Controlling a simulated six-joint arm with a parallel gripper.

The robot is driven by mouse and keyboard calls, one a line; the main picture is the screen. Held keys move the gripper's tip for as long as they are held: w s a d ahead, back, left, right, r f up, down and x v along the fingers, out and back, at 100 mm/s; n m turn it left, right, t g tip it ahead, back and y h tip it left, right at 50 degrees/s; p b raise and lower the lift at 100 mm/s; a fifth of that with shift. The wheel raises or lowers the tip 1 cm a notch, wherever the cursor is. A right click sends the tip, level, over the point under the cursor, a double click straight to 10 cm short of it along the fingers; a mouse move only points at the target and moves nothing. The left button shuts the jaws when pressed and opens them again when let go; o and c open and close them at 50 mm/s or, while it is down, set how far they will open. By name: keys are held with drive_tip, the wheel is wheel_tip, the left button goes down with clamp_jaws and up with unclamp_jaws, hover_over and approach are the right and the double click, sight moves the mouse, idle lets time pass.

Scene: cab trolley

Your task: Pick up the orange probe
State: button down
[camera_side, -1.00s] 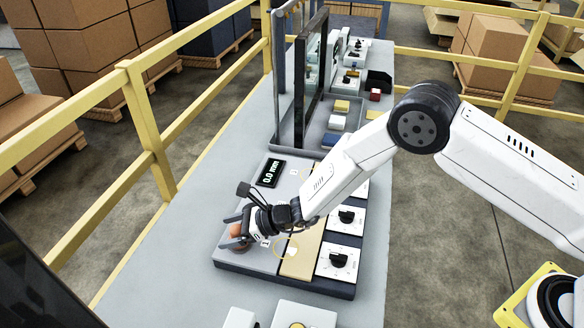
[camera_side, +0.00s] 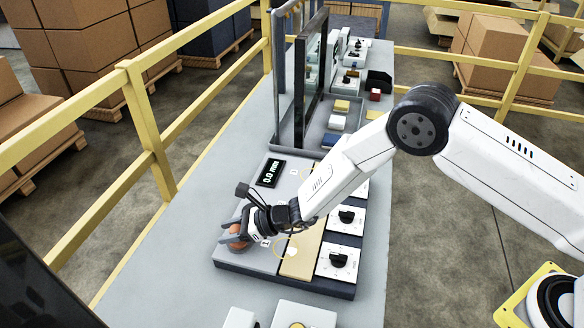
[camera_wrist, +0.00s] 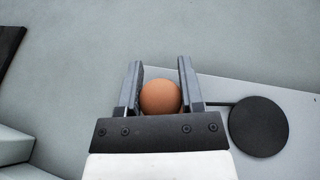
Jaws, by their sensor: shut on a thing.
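The orange probe (camera_wrist: 160,97) shows as a round orange-brown end between the two fingers of my gripper (camera_wrist: 160,80) in the wrist view. The fingers lie close along its left and right sides, shut on it. In the side view my gripper (camera_side: 232,236) is low at the left front part of the grey panel, with the probe (camera_side: 238,241) partly hidden by the fingers. I cannot tell whether the probe touches the panel.
The panel (camera_side: 225,262) carries a display (camera_side: 270,173) reading 0.0 mm, a tan strip (camera_side: 300,255) and black knobs (camera_side: 338,260). A black disc (camera_wrist: 258,127) lies right of my gripper in the wrist view. A dark upright frame (camera_side: 302,90) stands behind. Bare table is at left.

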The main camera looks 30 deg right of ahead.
drive_tip(key=shift+r, duration=0.2)
drive_tip(key=shift+r, duration=0.85)
drive_tip(key=s+d+r, duration=0.6)
drive_tip(key=s+r, duration=0.5)
drive_tip(key=s, duration=0.1)
drive_tip(key=shift+d, duration=0.4)
drive_tip(key=shift+s, duration=0.1)
